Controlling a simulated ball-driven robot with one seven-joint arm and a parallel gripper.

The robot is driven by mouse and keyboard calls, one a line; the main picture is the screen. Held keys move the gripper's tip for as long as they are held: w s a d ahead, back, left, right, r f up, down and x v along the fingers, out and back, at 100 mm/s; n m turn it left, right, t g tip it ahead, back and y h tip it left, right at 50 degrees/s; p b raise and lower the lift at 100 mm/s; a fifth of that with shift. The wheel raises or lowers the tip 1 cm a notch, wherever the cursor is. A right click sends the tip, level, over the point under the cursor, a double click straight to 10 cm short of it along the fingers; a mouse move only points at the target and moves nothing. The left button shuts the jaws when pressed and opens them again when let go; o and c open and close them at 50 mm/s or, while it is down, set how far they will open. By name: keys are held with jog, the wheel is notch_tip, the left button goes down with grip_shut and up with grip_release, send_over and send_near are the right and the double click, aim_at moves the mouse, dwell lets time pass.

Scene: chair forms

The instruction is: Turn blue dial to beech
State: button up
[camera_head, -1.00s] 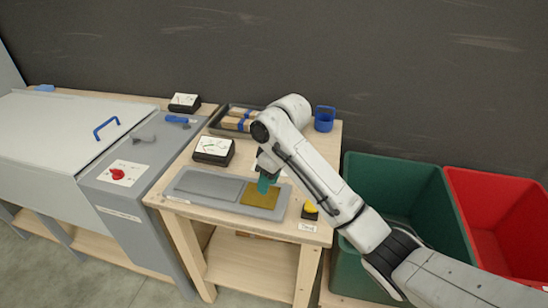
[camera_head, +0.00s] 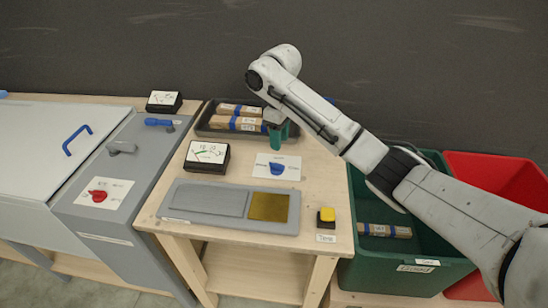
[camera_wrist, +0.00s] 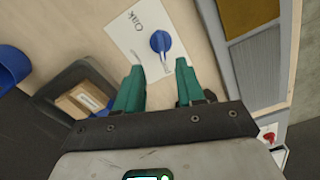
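The blue dial (camera_head: 278,169) sits on a white card on the wooden table, behind the gold pad. It also shows in the wrist view (camera_wrist: 160,41), on its card (camera_wrist: 131,38). One word on the card seems to read "Oak"; a second, by the dial's lower edge, is too small to read. I cannot tell exactly which mark the dial points at. My gripper (camera_head: 279,136) has teal fingers pointing down, above and behind the dial. In the wrist view my gripper (camera_wrist: 158,70) is open and empty, its fingers apart and short of the dial.
A dark tray (camera_head: 211,130) with wrapped wood bundles lies behind the gripper. A meter (camera_head: 207,156), a grey plate (camera_head: 182,213) with a gold pad (camera_head: 268,207), and a yellow button (camera_head: 327,214) surround the dial. Green (camera_head: 405,262) and red (camera_head: 500,180) bins stand right.

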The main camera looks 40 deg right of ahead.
aim_at(277, 167)
notch_tip(277, 167, down, 10)
jog(key=shift+r, duration=0.2)
jog(key=shift+c, duration=0.4)
grip_shut()
